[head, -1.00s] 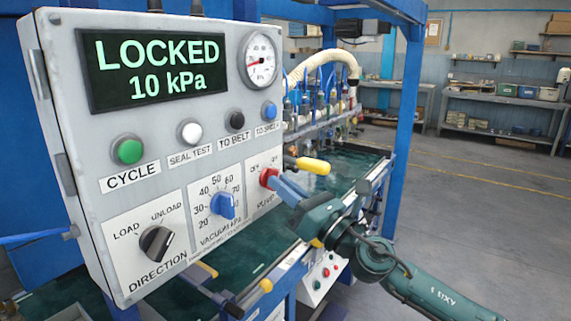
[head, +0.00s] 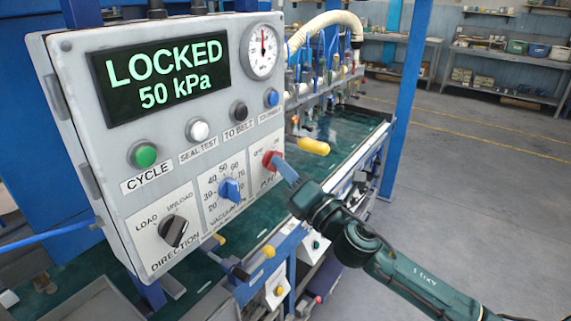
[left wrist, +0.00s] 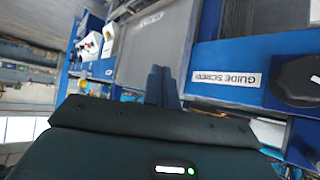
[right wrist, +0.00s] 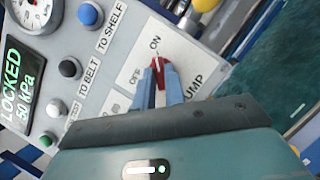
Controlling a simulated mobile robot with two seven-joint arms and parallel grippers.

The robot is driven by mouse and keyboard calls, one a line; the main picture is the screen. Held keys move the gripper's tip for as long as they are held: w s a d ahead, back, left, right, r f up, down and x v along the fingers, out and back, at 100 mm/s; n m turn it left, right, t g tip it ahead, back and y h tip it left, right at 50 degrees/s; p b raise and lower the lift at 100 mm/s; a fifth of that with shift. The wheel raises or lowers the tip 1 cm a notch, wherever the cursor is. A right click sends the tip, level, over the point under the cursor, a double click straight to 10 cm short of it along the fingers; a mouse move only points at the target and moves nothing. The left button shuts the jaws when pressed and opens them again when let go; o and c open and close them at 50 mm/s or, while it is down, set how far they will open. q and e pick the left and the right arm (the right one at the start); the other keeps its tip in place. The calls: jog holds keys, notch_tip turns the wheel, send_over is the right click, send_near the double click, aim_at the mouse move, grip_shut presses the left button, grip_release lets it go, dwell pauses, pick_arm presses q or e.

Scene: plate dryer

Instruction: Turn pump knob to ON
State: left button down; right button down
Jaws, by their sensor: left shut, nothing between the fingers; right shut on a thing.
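The red pump knob (head: 272,160) is at the lower right of the grey control panel (head: 120,220). My right gripper (head: 281,168) is shut on it. In the right wrist view the red knob (right wrist: 158,78) sits between the two blue fingers (right wrist: 158,88), and its tip appears to point at the ON label (right wrist: 155,43). The OFF label (right wrist: 135,75) is to its left. The display (head: 165,80) reads LOCKED 50 kPa. My left gripper (left wrist: 161,86) is shut and empty in the left wrist view, out of the head view.
The blue vacuum dial (head: 229,190) and black direction knob (head: 172,230) are left of the pump knob. A row of buttons, including green cycle (head: 144,155), is above. A yellow-tipped handle (head: 314,146) sticks out close right of the panel. Open floor (head: 470,190) lies right.

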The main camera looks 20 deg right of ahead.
dwell(0.3)
pick_arm(q)
jog(key=shift+s, duration=0.15)
pick_arm(e)
jog(key=c, duration=1.5)
grip_release()
jog(key=shift+o, duration=0.2)
